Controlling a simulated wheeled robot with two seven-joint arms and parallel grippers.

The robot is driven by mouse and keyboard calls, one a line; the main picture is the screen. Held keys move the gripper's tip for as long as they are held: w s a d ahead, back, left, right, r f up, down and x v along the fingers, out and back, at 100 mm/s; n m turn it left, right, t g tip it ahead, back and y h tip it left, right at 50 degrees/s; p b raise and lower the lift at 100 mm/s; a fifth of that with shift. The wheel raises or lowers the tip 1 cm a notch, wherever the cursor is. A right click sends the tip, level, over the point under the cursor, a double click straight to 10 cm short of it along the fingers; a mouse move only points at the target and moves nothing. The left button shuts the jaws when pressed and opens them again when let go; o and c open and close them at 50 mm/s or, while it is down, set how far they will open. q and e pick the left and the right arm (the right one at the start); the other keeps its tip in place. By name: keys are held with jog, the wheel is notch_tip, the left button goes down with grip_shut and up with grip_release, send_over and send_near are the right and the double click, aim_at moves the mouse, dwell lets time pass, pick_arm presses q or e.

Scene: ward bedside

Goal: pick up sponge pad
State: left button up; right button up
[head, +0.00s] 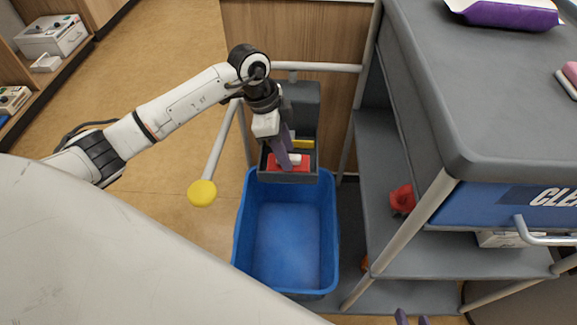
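My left gripper (286,164) reaches down from above into a small dark grey tray (288,178) at the far end of the blue tub. Its purple fingertips are at a red pad-like item (274,163) with a white part (295,159). I cannot tell whether the fingers grip it or only stand in front of it. A yellow item (303,144) lies just behind it. Which of these is the sponge pad is unclear. The purple fingertips of my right gripper (412,318) show at the bottom edge, apart and with nothing visible between them.
The blue tub (240,225) is empty. A grey cart (440,100) with shelves stands close on the right, with a purple pack (512,14) on top and a red item (402,198) on a shelf. A yellow-ended bar (202,193) sticks out left. Open floor lies further left.

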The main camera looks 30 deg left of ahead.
pick_arm(q)
jog(key=shift+f, duration=0.2)
jog(key=shift+c, duration=0.3)
grip_shut()
notch_tip(320, 180, up, 10)
jog(key=p, duration=0.2)
jog(key=shift+p, duration=0.3)
